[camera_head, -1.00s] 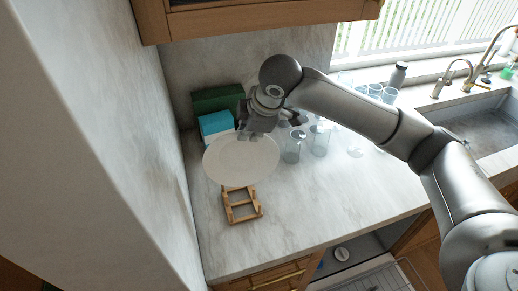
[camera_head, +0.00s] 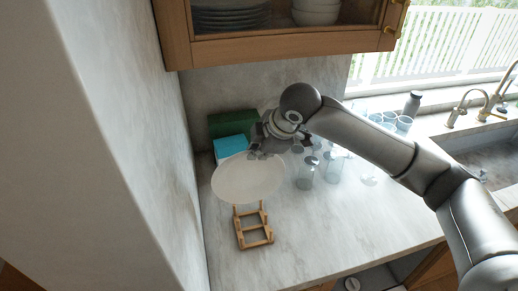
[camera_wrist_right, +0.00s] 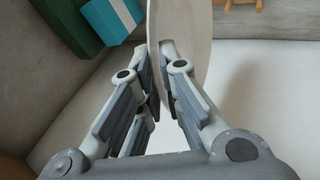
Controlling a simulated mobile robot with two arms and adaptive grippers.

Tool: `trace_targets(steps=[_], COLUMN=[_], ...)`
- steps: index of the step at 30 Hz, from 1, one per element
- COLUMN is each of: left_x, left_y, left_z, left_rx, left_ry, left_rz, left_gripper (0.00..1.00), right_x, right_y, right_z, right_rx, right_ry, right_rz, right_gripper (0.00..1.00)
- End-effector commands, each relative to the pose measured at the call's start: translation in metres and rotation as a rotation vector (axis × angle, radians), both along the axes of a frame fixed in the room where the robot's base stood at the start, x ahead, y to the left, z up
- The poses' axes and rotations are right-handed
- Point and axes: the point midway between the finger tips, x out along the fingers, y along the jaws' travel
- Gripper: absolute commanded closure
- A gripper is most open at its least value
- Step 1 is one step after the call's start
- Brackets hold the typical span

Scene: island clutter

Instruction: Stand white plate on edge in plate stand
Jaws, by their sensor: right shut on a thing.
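The white plate (camera_head: 247,180) is held tilted in the head view, its lower edge appearing just above the back of the wooden plate stand (camera_head: 254,229). My right gripper (camera_head: 268,147) is shut on the plate's far rim. In the right wrist view the plate (camera_wrist_right: 188,28) shows nearly edge-on between the fingers of my gripper (camera_wrist_right: 164,50). A small part of the stand (camera_wrist_right: 245,4) shows at the top of that view. The stand is empty on the counter. The exact gap between plate and stand cannot be told. My left gripper is not in view.
A blue box (camera_head: 230,149) and a green box (camera_head: 232,124) stand behind the plate. Clear glasses (camera_head: 305,174) are to its right. A wall (camera_head: 150,150) bounds the left, and a cabinet (camera_head: 280,48) hangs above. The counter (camera_head: 330,225) right of the stand is clear.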

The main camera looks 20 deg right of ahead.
Motion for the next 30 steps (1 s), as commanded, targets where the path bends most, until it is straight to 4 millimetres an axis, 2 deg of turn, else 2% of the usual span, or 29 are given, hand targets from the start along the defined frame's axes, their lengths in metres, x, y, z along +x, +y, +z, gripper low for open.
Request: trace_targets(steps=[15,30], left_x=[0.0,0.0], left_y=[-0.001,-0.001], left_z=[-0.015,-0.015], left_rx=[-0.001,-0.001], left_ry=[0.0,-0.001], left_rz=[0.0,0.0], left_gripper=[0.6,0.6], right_x=[0.0,0.0], right_y=[0.0,0.0], right_z=[-0.042,-0.046], right_rx=[0.002,0.001], right_ry=[-0.003,-0.003], right_rz=[0.0,0.0], right_gripper=[1.0,1.0])
